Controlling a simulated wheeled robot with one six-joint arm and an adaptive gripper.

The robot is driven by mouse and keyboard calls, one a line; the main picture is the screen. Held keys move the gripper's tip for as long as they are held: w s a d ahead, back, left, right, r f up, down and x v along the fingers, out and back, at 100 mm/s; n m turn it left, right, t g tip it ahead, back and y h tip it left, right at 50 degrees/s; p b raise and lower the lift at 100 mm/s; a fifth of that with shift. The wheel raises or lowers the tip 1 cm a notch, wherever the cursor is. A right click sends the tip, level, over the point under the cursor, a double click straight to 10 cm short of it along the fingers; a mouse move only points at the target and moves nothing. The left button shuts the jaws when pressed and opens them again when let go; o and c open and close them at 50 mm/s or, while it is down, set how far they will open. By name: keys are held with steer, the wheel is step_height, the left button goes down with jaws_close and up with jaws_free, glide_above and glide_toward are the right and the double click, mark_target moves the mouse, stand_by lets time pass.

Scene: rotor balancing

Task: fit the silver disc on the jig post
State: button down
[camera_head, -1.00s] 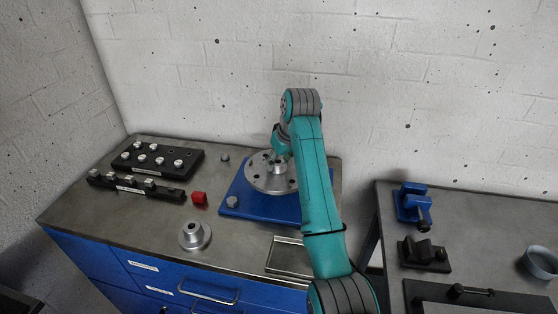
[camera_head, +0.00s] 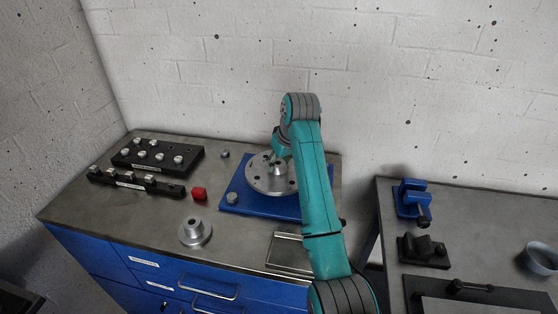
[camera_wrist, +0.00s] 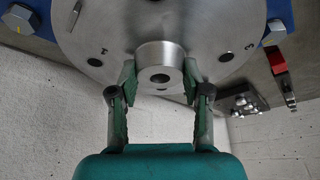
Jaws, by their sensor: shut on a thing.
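The silver disc (camera_head: 264,184) is a wide flat plate with a raised hub and several small holes, over the blue jig plate (camera_head: 258,206). My gripper (camera_wrist: 160,82) is shut on the disc's hub (camera_wrist: 160,54), one finger on each side. In the wrist view the silver disc (camera_wrist: 110,35) fills the top, and the bore in its hub looks dark. The jig post is not visible; the disc covers the middle of the plate. I cannot tell whether the disc rests on the plate or hangs just above it.
A smaller silver flanged piece (camera_head: 195,232) stands at the front of the bench. A red block (camera_head: 199,194), black racks with silver pieces (camera_head: 157,152) and a shallow metal tray (camera_head: 288,254) lie around. A second bench (camera_head: 480,218) with fixtures is at right.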

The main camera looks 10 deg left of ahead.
steer(key=shift+f, duration=0.65)
steer(key=shift+c, duration=2.2)
jaws_free()
steer(key=shift+f, duration=0.1)
steer(key=shift+f, duration=0.2)
steer(key=shift+c, duration=0.8)
steer(key=shift+r, duration=0.15)
steer(key=shift+r, duration=3)
